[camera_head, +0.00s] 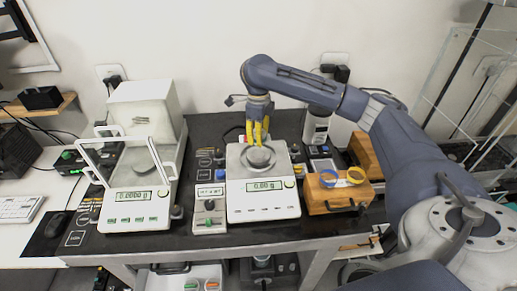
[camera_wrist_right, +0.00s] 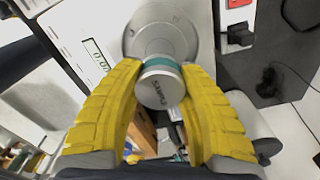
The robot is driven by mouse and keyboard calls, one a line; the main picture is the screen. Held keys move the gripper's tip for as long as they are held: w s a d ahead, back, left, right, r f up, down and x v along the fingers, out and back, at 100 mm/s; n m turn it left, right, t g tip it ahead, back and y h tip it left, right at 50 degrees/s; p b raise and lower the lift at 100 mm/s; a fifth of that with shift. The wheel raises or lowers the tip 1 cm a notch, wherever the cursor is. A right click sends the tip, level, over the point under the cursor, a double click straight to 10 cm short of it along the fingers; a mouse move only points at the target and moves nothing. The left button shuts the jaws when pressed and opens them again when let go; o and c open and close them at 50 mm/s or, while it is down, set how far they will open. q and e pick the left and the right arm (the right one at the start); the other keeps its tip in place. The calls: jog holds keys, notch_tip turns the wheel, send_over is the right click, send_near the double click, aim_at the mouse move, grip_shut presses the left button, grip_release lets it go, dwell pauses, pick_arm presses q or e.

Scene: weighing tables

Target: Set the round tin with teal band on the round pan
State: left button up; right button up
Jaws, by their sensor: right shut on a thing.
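The round tin with the teal band (camera_wrist_right: 161,88) is between the yellow fingers of my right gripper (camera_wrist_right: 160,72), its lid marked with lettering. The gripper is shut on it. The round pan (camera_wrist_right: 178,30) is a grey metal disc on the right-hand scale, just beyond the tin in the right wrist view. In the head view my right gripper (camera_head: 257,132) points down over the round pan (camera_head: 258,162). The fingers mostly hide the tin there, and I cannot tell whether it touches the pan. My left gripper is not in view.
The scale (camera_head: 240,205) reads about 0.00 g. A glass-doored balance (camera_head: 140,212) stands to the left, a small control box (camera_head: 209,218) between them. A wooden box (camera_head: 332,199) with blue and yellow rings is right of the scale. A jar (camera_head: 317,127) stands behind.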

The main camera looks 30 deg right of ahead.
aim_at(259, 154)
jog(key=shift+f, duration=2.95)
jog(key=shift+f, duration=0.1)
jog(key=o, duration=1.1)
jog(key=shift+o, duration=0.2)
notch_tip(259, 154, up, 12)
jog(key=shift+r, duration=0.1)
